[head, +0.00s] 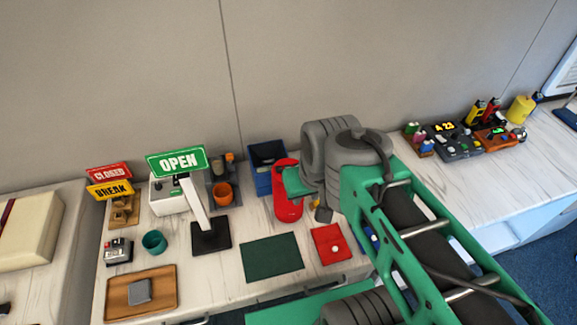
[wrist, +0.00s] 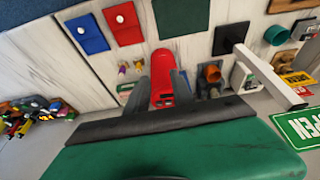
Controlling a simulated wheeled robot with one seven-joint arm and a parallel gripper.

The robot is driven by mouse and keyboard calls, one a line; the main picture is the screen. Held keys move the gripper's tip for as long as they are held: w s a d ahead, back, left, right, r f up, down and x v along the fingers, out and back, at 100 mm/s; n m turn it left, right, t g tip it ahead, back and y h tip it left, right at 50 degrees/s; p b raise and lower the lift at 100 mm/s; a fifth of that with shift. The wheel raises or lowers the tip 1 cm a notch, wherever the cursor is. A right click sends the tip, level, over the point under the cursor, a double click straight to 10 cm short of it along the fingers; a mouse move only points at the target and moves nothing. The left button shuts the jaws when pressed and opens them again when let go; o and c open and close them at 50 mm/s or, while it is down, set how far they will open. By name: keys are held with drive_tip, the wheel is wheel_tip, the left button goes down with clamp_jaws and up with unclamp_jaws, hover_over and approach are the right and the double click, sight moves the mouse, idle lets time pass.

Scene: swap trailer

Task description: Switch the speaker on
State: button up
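A red, rounded, elongated object, which looks like the speaker (head: 288,205), is on the counter near the back wall, left of my arm. In the wrist view the red speaker (wrist: 162,62) is seen from above, with small dark marks at its near end. My gripper (wrist: 163,82) is open, its two dark fingers showing on either side of the red speaker in that view. I cannot tell whether they touch it.
A dark green mat (head: 272,258) and a red pouch (head: 328,244) lie in front. Several gadgets, including an A 23 display (head: 444,127), are farther right.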

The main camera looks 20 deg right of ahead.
clamp_jaws()
idle(1.2)
